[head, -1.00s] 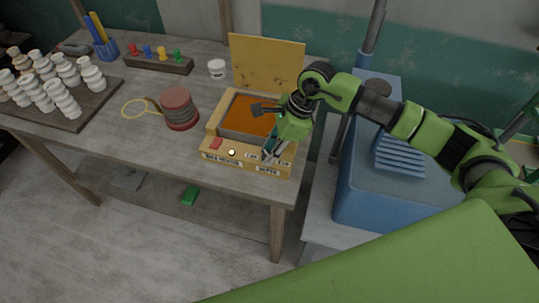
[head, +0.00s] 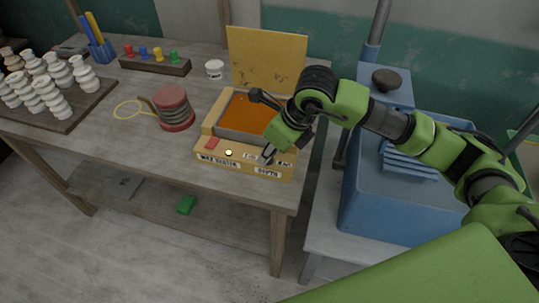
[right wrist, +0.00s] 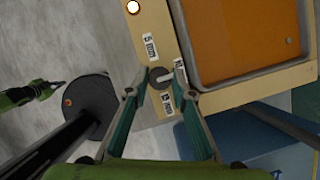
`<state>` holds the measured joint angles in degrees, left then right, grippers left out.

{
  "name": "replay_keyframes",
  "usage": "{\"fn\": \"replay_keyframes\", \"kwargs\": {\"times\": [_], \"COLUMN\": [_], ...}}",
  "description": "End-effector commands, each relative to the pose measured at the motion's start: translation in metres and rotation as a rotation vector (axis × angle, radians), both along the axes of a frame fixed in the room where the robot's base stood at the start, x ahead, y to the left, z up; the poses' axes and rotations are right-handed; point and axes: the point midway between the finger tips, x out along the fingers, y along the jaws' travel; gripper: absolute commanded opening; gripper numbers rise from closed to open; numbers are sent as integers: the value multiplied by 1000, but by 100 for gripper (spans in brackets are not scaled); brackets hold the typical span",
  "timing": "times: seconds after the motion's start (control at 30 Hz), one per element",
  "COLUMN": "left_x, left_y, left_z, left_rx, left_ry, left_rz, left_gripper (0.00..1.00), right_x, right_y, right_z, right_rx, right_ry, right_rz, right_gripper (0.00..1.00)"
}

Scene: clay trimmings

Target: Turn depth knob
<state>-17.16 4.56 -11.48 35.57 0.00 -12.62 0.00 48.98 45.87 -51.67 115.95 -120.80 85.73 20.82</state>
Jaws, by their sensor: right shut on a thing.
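The yellow wooden box (head: 213,157) with an orange-filled pan (head: 245,115) stands at the right end of the table. Its front strip carries a red switch, a lit round lamp and labels, one reading DEPTH (head: 268,171). In the right wrist view, the small round dark grey depth knob (right wrist: 159,74) sits on the yellow strip among black-and-white labels. My right gripper (head: 267,155) is at the right of this strip. Its fingers (right wrist: 157,88) are shut on the knob, one on each side. A green and black part, seemingly my left gripper (right wrist: 54,88), shows at the wrist view's left; its jaw state is unclear.
An upright yellow board (head: 267,60) stands behind the box. A red-ended spool (head: 174,108), yellow loop (head: 130,109) and white jar (head: 215,69) lie to its left. A blue machine (head: 385,205) stands close on the right, past the table edge.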

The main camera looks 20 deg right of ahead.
Motion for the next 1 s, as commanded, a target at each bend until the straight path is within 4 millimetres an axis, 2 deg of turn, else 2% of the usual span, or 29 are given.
{"fn": "replay_keyframes", "kwargs": {"times": [0.57, 0.6, 0.67, 1.0], "left_x": [0, 0, 0, -3], "left_y": [0, 0, 0, 2], "left_z": [-4, -4, -4, -4], "left_rx": [0, 0, 0, 2], "left_ry": [1, 0, 1, 3], "left_rz": [0, 0, 0, 1], "left_gripper": [0, 0, 0, 0], "right_x": [0, 0, 0, 0], "right_y": [0, 0, 0, -1], "right_z": [1, 1, 1, 2], "right_rx": [-1, -1, -1, 0], "right_ry": [0, 0, 0, 0], "right_rz": [-37, -37, -37, -36], "right_gripper": [1, 25, 39, 39]}}
